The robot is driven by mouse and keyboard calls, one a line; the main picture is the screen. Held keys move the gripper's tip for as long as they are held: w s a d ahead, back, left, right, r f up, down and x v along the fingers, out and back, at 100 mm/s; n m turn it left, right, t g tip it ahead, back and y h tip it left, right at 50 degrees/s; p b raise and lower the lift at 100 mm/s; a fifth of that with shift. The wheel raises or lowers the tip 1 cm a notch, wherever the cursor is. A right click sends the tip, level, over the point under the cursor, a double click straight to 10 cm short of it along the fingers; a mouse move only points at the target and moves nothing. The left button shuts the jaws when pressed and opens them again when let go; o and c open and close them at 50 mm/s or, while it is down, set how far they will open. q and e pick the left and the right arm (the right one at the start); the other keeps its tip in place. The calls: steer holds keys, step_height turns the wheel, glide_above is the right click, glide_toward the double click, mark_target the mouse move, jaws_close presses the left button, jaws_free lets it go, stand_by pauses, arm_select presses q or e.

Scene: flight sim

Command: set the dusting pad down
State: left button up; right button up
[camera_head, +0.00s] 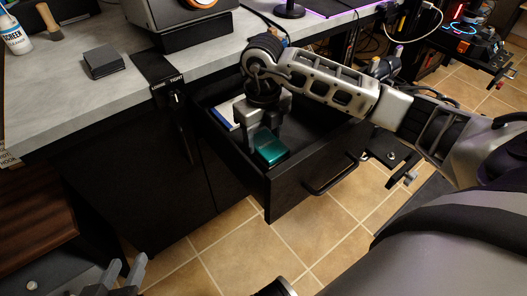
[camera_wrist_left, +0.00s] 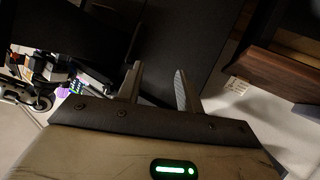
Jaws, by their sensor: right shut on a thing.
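The dusting pad appears to be the teal block (camera_head: 270,148) low inside the open black drawer (camera_head: 283,195), near its front. My right gripper (camera_head: 262,132) reaches down into the drawer and is shut on this pad. The fingers partly hide it, and I cannot tell whether it touches the drawer floor. My left gripper (camera_head: 123,275) is open and empty at the bottom left, well below the counter. Its two spread fingers also show in the left wrist view (camera_wrist_left: 157,88).
A blue-and-white item (camera_head: 226,112) lies at the drawer's left side. The grey counter (camera_head: 70,105) above holds a dark grey block (camera_head: 103,62), a white bottle (camera_head: 15,36) and a brush (camera_head: 49,22). A wooden-topped cabinet (camera_head: 35,225) stands lower left.

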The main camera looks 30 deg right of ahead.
mark_target(263, 150)
step_height(263, 150, down, 4)
steer(key=shift+f+b, duration=0.2)
steer(key=shift+b, duration=0.4)
arm_select(q)
steer(key=shift+d+r+t, duration=0.2)
steer(key=shift+r+t, duration=0.2)
steer(key=shift+r, duration=0.2)
arm_select(e)
steer(key=shift+f, duration=0.1)
steer(key=o, duration=1)
